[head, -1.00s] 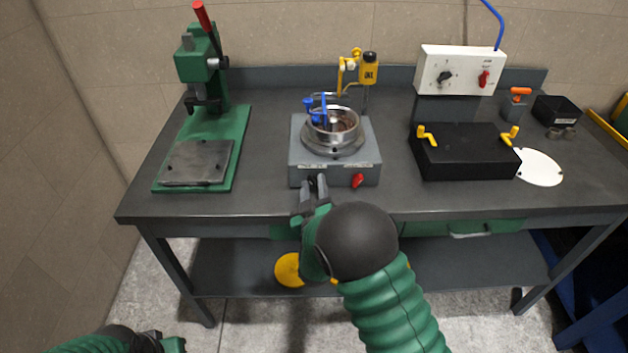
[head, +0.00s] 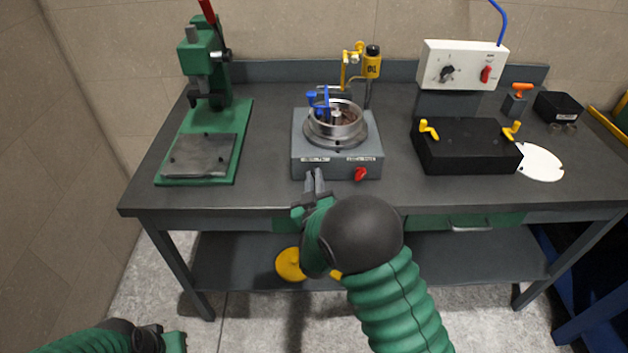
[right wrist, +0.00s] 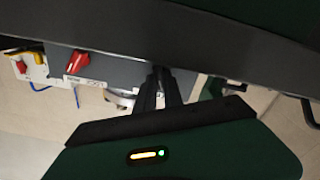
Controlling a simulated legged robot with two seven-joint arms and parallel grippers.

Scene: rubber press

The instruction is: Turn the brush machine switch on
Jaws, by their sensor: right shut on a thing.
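The brush machine (head: 345,172) is a grey box with a round metal bowl (head: 337,128) on top. Its front has two pale labels and a red knob (head: 360,174) under the right one. The red knob also shows in the right wrist view (right wrist: 78,62). My right gripper (head: 314,178) is at the left part of the front face, below the left label. Its fingers (right wrist: 158,80) are shut on a small front switch that they hide. My left gripper (head: 172,343) is low at the bottom left, away from the table; its jaws are unclear.
A green lever press (head: 243,120) stands on the left. A white control box (head: 462,65) is at the back right, above a black box (head: 465,150) with yellow handles. A yellow-topped stand (head: 371,65) is behind the machine.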

